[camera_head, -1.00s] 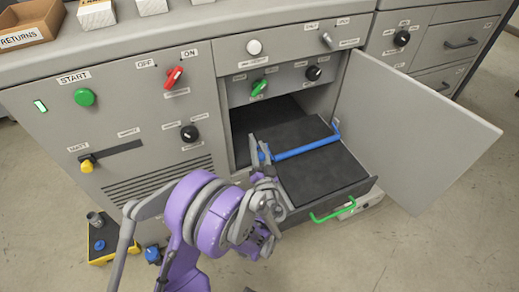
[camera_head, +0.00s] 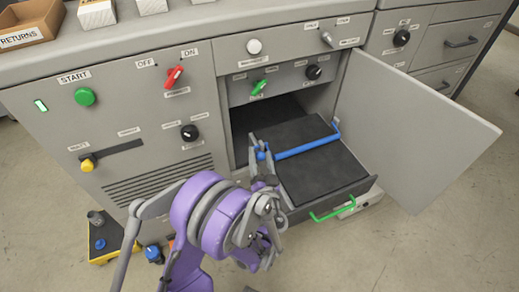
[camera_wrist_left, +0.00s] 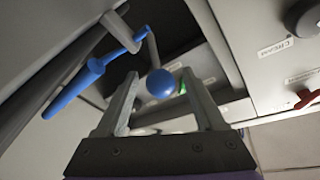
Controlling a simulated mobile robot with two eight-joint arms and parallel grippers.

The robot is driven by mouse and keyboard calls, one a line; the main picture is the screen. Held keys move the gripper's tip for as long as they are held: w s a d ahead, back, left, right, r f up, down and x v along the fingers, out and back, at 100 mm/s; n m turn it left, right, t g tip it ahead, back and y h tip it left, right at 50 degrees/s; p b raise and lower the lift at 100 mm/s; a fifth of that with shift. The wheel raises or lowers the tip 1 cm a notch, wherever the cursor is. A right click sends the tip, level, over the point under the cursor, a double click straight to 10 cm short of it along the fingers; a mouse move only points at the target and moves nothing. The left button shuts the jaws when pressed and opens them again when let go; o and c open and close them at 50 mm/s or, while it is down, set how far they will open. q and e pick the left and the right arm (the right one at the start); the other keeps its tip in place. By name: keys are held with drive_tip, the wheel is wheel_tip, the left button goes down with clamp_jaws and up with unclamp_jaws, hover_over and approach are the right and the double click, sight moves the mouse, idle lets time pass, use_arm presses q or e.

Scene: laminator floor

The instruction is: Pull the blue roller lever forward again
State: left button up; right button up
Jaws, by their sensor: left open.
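A blue ball knob on a thin grey stem (camera_wrist_left: 161,84) shows in the left wrist view, between the spread fingers of my left gripper (camera_wrist_left: 160,100). I take it to be the end of the blue roller lever. The fingers flank the ball, and I cannot tell whether either touches it. In the head view the left gripper (camera_head: 262,164) is at the left side of the pulled-out dark tray (camera_head: 318,178), largely covering the knob. A blue bar (camera_head: 306,148) crosses above the tray; it also shows in the left wrist view (camera_wrist_left: 75,88). My right gripper is out of view.
The open grey door (camera_head: 415,130) stands to the right of the tray. A green handle (camera_head: 330,212) is on the tray's front. The grey cabinet front (camera_head: 130,110) with knobs and switches rises at the left. A yellow tray (camera_head: 103,240) is on the floor at lower left.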

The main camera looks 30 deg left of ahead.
use_arm(q)
drive_tip(key=r+v, duration=0.1)
drive_tip(key=v, duration=0.6)
drive_tip(key=shift+s+d+f, duration=0.2)
drive_tip(key=shift+s+f, duration=0.05)
drive_tip(key=shift+f, duration=0.3)
drive_tip(key=shift+a, duration=0.1)
